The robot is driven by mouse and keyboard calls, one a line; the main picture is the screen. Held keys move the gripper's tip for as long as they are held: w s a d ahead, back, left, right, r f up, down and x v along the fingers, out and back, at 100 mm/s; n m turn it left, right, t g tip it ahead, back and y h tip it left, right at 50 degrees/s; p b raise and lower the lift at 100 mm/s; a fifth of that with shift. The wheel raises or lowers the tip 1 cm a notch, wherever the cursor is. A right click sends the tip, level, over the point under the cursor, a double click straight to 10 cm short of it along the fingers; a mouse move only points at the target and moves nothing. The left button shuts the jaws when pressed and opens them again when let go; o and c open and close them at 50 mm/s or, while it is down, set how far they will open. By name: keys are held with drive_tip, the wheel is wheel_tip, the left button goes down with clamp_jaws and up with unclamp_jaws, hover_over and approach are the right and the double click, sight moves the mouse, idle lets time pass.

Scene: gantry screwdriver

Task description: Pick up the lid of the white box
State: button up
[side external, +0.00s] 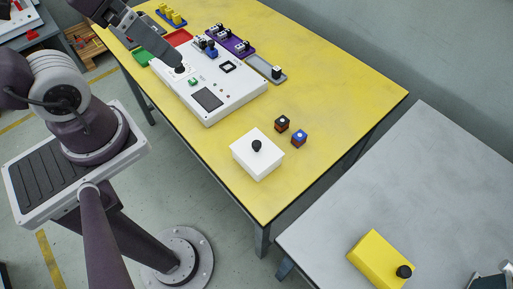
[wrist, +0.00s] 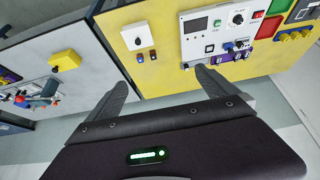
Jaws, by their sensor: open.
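The white box (side external: 250,163) stands on the yellow table, near its front corner in the side external view. Its lid (side external: 269,151) is on top and has a round black knob (side external: 257,146). In the wrist view the white box (wrist: 132,38) is small and far off, near the top, with its dark knob showing. My gripper (wrist: 162,79) is open and empty, its two dark fingers well apart. It is well away from the box, with nothing between the fingers.
Two small dark cubes (side external: 291,131) stand close beside the box. A white control panel (side external: 231,97) and several trays fill the far part of the yellow table (side external: 335,75). A yellow box with a black knob (side external: 377,262) stands on the grey table (side external: 430,190).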

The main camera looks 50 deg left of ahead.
drive_tip(key=w+d+f+n+g+h, duration=0.4)
drive_tip(key=w+f+g, duration=0.3)
drive_tip(key=n+g+h, duration=0.1)
drive_tip(key=n+h, duration=0.5)
hover_over(260, 148)
drive_tip(key=a, duration=0.5)
wheel_tip(260, 148, down, 11)
wheel_tip(260, 148, down, 14)
drive_tip(key=n+t+h, duration=0.1)
drive_tip(key=n+h, duration=0.1)
drive_tip(key=n, duration=0.1)
drive_tip(key=n+t+h, duration=0.1)
drive_tip(key=n, duration=0.3)
drive_tip(key=shift+s+r+n+h, duration=0.2)
drive_tip(key=shift+n+h, duration=0.1)
drive_tip(key=shift+h, duration=0.1)
drive_tip(key=x, duration=0.7)
drive_tip(key=shift+w+f, duration=0.3)
drive_tip(key=shift+f, duration=0.15)
drive_tip(key=c, duration=1.2)
drive_tip(key=shift+r, duration=0.1)
